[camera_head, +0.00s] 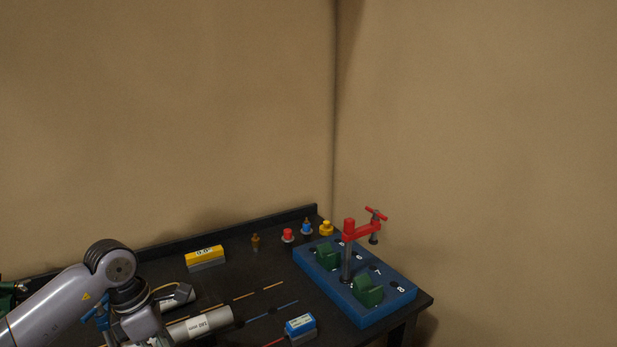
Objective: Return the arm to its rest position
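My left arm comes in from the lower left over the dark table (255,264). Its wrist bends down at the bottom edge, and the fingers of the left gripper are cut off or hidden below the frame. I cannot see what, if anything, it holds. My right arm and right gripper do not show.
A blue board (385,317) with green blocks and a red clamp (361,231) stands at the right. Nearby are a yellow-topped block (205,257), small coloured knobs (288,236), a blue-white box (300,327) and a pale cylinder (205,323). Walls stand close behind.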

